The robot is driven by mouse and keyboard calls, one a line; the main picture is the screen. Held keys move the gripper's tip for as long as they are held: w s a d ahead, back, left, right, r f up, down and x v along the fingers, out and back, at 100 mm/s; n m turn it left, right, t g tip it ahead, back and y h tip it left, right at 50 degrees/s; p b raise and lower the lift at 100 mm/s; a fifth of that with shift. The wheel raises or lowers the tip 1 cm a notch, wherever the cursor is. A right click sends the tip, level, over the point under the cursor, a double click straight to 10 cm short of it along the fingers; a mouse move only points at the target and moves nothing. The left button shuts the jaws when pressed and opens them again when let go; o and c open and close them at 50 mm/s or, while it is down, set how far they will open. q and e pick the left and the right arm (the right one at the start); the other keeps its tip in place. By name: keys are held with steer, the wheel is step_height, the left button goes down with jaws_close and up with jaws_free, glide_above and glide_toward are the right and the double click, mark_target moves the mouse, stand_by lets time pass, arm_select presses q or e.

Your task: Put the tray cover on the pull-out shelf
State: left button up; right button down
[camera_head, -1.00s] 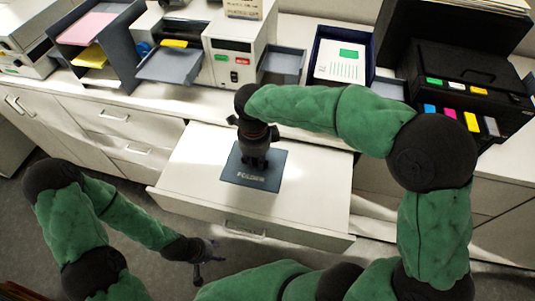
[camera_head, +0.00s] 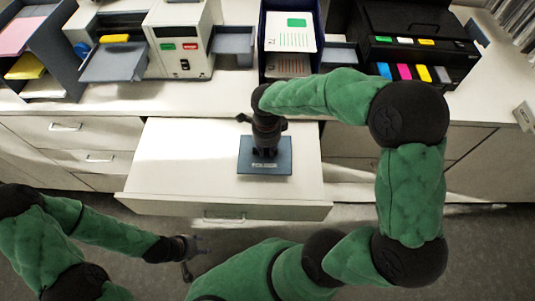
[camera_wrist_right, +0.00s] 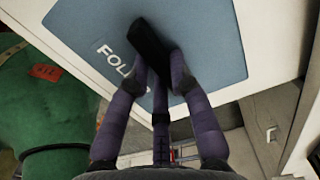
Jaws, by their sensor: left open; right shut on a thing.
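The tray cover (camera_head: 281,168) is a flat blue-grey plate with a black handle and a white label; in the right wrist view the cover (camera_wrist_right: 215,40) shows part of the word "FOLDER". It lies flat over the white pull-out shelf (camera_head: 180,165), right of its middle; I cannot tell whether it touches. My right gripper (camera_head: 265,150) points down at the plate, shut on the cover's black handle (camera_wrist_right: 148,45). My left gripper (camera_head: 192,258) is open and empty, low in front of the shelf's front edge.
On the counter (camera_head: 235,97) behind stand a grey-white machine (camera_head: 178,45) with a tray, a dark blue paper bin (camera_head: 291,72) and a black box (camera_head: 415,50) with coloured tabs. A paper rack (camera_head: 40,60) is at the left. The shelf's left side is clear.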

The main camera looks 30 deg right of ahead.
mark_target(268, 150)
steer(key=shift+d+f, duration=0.15)
steer(key=shift+f, duration=1.6)
steer(key=shift+b, duration=0.35)
steer(key=shift+f, duration=0.2)
steer(key=c, duration=1.1)
jaws_free()
steer(key=shift+r, duration=0.1)
steer(key=shift+r, duration=0.1)
step_height(268, 150, up, 12)
steer(key=shift+r+p, duration=0.1)
steer(key=shift+p, duration=0.85)
